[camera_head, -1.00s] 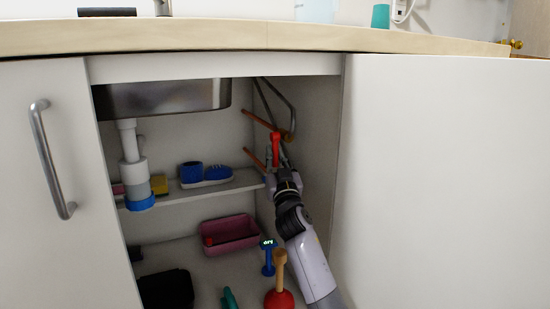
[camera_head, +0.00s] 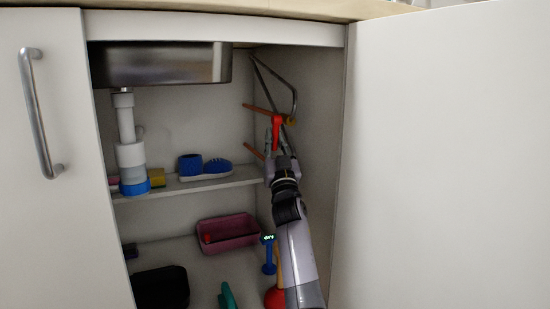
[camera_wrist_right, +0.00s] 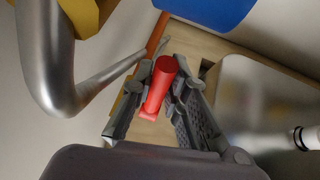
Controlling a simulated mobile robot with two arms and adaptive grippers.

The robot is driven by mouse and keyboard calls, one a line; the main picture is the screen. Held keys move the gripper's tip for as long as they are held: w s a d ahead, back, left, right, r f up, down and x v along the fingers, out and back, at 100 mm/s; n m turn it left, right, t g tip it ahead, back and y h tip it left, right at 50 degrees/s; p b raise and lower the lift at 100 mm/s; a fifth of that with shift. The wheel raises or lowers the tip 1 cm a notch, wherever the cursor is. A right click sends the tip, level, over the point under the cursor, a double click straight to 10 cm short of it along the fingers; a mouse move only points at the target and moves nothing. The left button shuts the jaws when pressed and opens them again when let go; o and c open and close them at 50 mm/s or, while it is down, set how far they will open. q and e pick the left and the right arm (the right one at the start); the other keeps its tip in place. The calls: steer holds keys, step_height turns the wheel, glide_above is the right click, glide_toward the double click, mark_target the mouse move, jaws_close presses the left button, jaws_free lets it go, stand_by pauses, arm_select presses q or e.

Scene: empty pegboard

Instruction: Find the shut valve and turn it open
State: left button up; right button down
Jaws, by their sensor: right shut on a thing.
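A red valve handle (camera_head: 277,128) stands roughly upright beside the copper pipes (camera_head: 256,109) at the right wall inside the cabinet. My right gripper (camera_head: 277,150) reaches up from below and is shut on it. In the right wrist view the red handle (camera_wrist_right: 160,85) lies between the two fingers of the right gripper (camera_wrist_right: 162,75). In the wrist view a large blue part (camera_wrist_right: 205,10) and a yellow part (camera_wrist_right: 88,14) sit close by. My left gripper is out of view.
A steel sink (camera_head: 165,63) and a white drain pipe (camera_head: 130,155) are at the left. A shelf (camera_head: 200,184) holds blue items. Below are a pink bin (camera_head: 228,233), a black item (camera_head: 160,287) and a plunger (camera_head: 274,298). An open door (camera_head: 440,160) stands at the right.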

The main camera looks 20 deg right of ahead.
steer(key=shift+w+r, duration=0.15)
steer(key=shift+w, duration=0.05)
steer(key=shift+w+d+r+m+t+h+p, duration=0.1)
steer(key=shift+w+r+m+t+h+p, duration=0.15)
steer(key=shift+t+p, duration=0.5)
steer(key=shift+f+m+h+p, duration=0.1)
steer(key=shift+m+h+p, duration=0.15)
steer(key=shift+h+p, duration=0.15)
steer(key=shift+f, duration=0.1)
steer(key=c, duration=1.6)
jaws_free()
steer(key=shift+f, duration=0.1)
steer(key=shift+o, duration=0.2)
steer(key=shift+s, duration=0.1)
steer(key=v, duration=1.2)
